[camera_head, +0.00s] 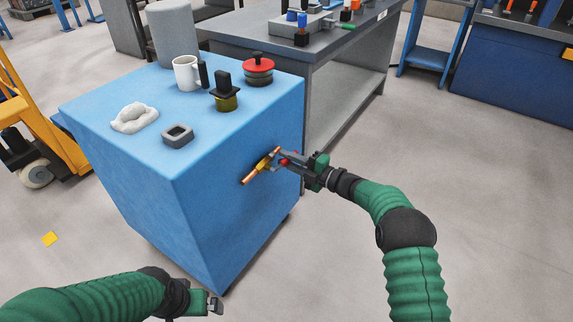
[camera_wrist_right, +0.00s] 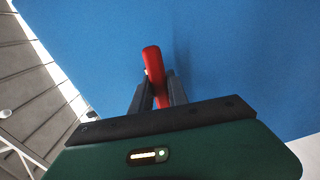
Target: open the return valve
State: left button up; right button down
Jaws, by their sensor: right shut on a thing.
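A brass valve (camera_head: 264,164) on a copper pipe (camera_head: 249,178) sits at the right side face of the blue cabinet (camera_head: 175,123). My right gripper (camera_head: 284,157) is at the valve, mostly side-on to the head camera. In the right wrist view the red valve handle (camera_wrist_right: 152,62) stands between the two dark fingers of my right gripper (camera_wrist_right: 158,88), which are shut on it. The handle's tip sticks out past the fingers, and the valve body is hidden there. My left gripper (camera_head: 209,303) is low at the front, apart from the cabinet; its finger opening is unclear.
On the cabinet top are a white mug (camera_head: 186,73), a red-topped round part (camera_head: 258,68), a black and olive part (camera_head: 226,93), a grey square ring (camera_head: 178,135) and a white lumpy thing (camera_head: 134,117). A grey workbench (camera_head: 325,44) stands behind. Floor at right is clear.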

jog(key=shift+r+n, duration=0.35)
jog(key=shift+n, duration=0.65)
jog(key=c, duration=1.5)
grip_release()
jog(key=shift+o, duration=1.1)
jog(key=shift+r, duration=0.15)
jog(key=p+v, duration=0.7)
jog(key=v, duration=1)
